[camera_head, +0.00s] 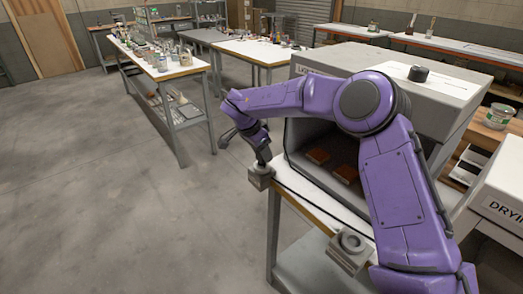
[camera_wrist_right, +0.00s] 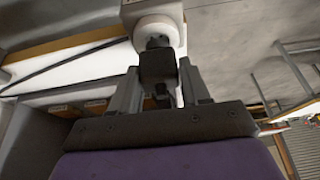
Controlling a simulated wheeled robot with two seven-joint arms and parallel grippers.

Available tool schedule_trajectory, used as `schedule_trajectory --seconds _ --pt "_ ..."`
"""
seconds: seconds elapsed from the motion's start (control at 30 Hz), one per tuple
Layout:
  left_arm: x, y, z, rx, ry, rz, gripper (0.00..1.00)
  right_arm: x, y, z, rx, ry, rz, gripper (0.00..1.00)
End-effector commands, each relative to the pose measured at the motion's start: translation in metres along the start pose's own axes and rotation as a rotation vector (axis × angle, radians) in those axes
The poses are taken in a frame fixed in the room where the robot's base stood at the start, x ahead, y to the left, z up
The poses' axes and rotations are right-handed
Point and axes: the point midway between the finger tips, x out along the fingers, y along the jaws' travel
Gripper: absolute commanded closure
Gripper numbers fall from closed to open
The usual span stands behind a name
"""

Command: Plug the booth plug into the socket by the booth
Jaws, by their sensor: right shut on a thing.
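My right gripper (camera_head: 263,161) is at the front left corner of the booth's table. It is shut on the dark booth plug (camera_wrist_right: 157,68), which sits between the two fingers in the right wrist view. The plug's far end meets the round white face of a socket (camera_wrist_right: 153,30); I cannot tell how deep it sits. In the head view this socket is the small grey box (camera_head: 260,180) at the table corner, directly below the gripper. A black cable (camera_head: 305,208) runs along the table front. My left gripper is not in view.
The grey booth (camera_head: 440,84) stands open behind my right arm, with two brown panels (camera_head: 345,174) inside. A second grey box with a round socket (camera_head: 350,249) is at the table's front right. A drying unit (camera_head: 500,205) is at the right edge. Floor at left is clear.

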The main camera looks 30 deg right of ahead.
Motion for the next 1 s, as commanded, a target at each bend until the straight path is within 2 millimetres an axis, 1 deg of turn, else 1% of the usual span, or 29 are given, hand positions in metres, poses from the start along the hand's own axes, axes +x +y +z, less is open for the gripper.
schedule_trajectory --seconds 0.63,0.8,0.83,0.87,0.9,1.0 --pt "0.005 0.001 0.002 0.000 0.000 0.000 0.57 0.016 0.000 0.007 -0.001 0.000 0.001 0.83" --pt "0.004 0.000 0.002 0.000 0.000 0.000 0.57 0.015 0.000 0.006 -0.001 0.000 0.000 0.83" --pt "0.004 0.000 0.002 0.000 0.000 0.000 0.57 0.015 0.000 0.006 -0.001 0.000 0.000 0.47" --pt "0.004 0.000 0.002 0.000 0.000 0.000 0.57 0.015 0.000 0.006 -0.001 0.000 0.000 0.38" --pt "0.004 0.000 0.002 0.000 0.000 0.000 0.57 0.015 0.000 0.006 -0.001 0.000 0.000 0.24" --pt "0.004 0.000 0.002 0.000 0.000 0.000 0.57 0.015 0.000 0.006 -0.001 0.000 0.000 0.24"
